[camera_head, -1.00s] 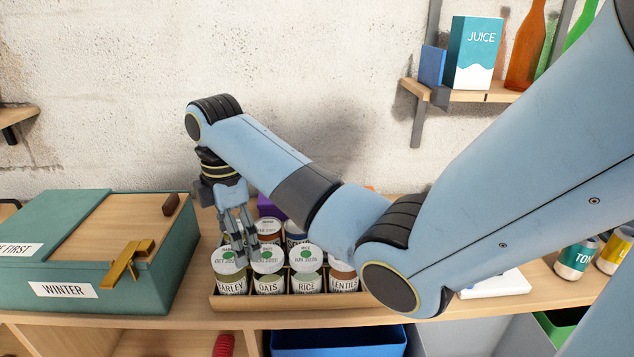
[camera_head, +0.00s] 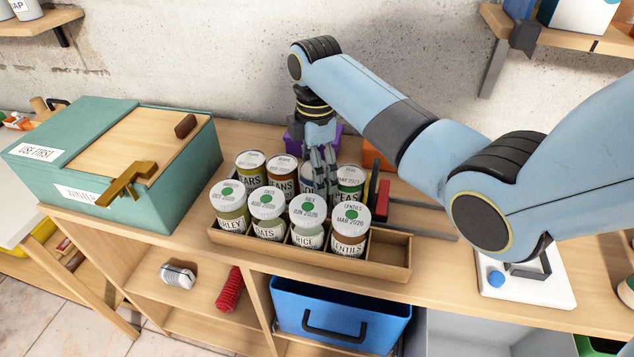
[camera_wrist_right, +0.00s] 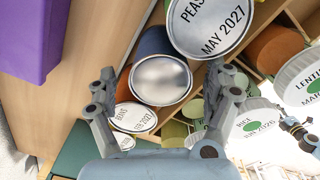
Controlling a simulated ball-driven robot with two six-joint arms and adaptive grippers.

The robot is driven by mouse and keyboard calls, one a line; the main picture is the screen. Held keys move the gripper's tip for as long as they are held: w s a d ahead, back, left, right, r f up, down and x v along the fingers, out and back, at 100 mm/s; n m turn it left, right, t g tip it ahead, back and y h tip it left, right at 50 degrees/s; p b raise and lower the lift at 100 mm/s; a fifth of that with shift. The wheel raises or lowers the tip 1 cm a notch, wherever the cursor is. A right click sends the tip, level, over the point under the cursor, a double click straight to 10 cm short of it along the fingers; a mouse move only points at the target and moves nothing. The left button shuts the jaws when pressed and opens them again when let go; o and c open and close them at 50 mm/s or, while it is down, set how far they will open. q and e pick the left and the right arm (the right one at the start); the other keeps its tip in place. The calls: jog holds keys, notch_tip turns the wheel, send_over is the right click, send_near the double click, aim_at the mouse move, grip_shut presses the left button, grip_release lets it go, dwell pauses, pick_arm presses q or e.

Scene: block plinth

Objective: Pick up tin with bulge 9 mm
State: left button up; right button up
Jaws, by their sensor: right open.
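A wooden tray (camera_head: 392,250) holds two rows of food containers. In the back row are a pears tin (camera_head: 251,172), a beans tin (camera_head: 282,175), a partly hidden blue-sided tin (camera_head: 306,178) and a peas tin (camera_head: 351,182). In the right wrist view, the blue-sided tin's bare silvery lid (camera_wrist_right: 160,80) carries no print and its shading looks domed; I cannot measure a bulge. My right gripper (camera_head: 322,182) points down over this tin. It is open, with the fingers (camera_wrist_right: 163,100) on either side of the lid; contact is unclear.
White-lidded jars of barley (camera_head: 229,205), oats (camera_head: 267,212), rice (camera_head: 307,220) and lentils (camera_head: 350,228) fill the front row. A purple box (camera_head: 296,142) and orange box (camera_head: 375,157) stand behind. A green box (camera_head: 150,205) stands left. The tray's front right compartment is empty.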

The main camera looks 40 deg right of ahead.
notch_tip(320, 180, down, 4)
jog(key=shift+a+f, duration=0.1)
jog(key=shift+f, duration=0.15)
pick_arm(q)
jog(key=shift+d+f, duration=0.2)
jog(key=shift+d, duration=0.65)
jog(key=shift+a, duration=0.1)
pick_arm(e)
jog(key=shift+c, duration=0.4)
jog(key=shift+c, duration=1)
pick_arm(q)
jog(key=shift+a, duration=0.15)
pick_arm(e)
jog(key=c, duration=1.2)
